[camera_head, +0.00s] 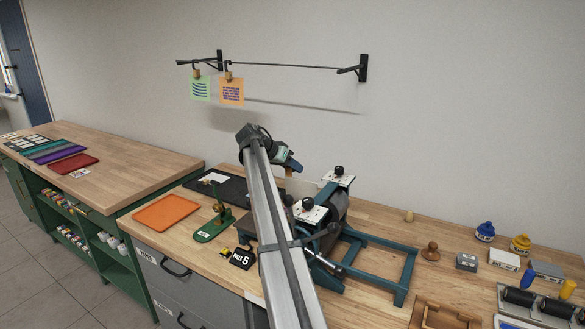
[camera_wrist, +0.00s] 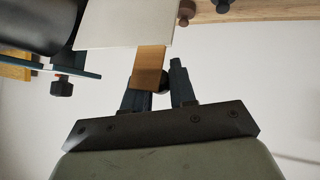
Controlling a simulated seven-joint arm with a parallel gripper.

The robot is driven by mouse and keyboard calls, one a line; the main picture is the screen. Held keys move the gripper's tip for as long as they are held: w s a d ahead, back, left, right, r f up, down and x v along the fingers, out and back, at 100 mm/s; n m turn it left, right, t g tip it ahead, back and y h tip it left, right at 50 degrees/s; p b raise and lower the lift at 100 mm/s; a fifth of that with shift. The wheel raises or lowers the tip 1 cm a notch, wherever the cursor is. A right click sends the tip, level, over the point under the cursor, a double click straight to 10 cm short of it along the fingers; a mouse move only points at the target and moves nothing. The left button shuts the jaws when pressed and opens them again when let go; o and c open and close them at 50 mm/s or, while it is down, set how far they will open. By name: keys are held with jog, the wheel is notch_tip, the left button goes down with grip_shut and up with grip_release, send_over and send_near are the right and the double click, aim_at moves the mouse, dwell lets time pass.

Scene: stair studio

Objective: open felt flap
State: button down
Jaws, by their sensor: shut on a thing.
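The pale felt flap (camera_wrist: 125,22) shows at the top of the wrist view, with a tan tab (camera_wrist: 150,66) hanging from its edge towards my fingers. My gripper (camera_wrist: 160,78) is shut on this tab; the fingers stand a little apart with the tab at them, overlapping the left finger. In the head view my gripper (camera_head: 297,168) is beside the back of the blue-green press (camera_head: 338,205). A pale piece of the flap (camera_head: 298,186) shows just below it, partly hidden by my arm. The tab is too small to make out there.
White plates with black knobs (camera_head: 338,178) top the press close to my gripper. A blue-green frame (camera_head: 385,250) extends right. An orange tray (camera_head: 166,212) and a green stand (camera_head: 214,227) are left. A wall rail with hanging cards (camera_head: 231,91) is above.

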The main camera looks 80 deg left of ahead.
jog(key=shift+w, duration=0.1)
jog(key=c, duration=1.3)
grip_release()
jog(key=shift+a, duration=0.1)
jog(key=v, duration=1.4)
jog(key=shift+c, duration=0.3)
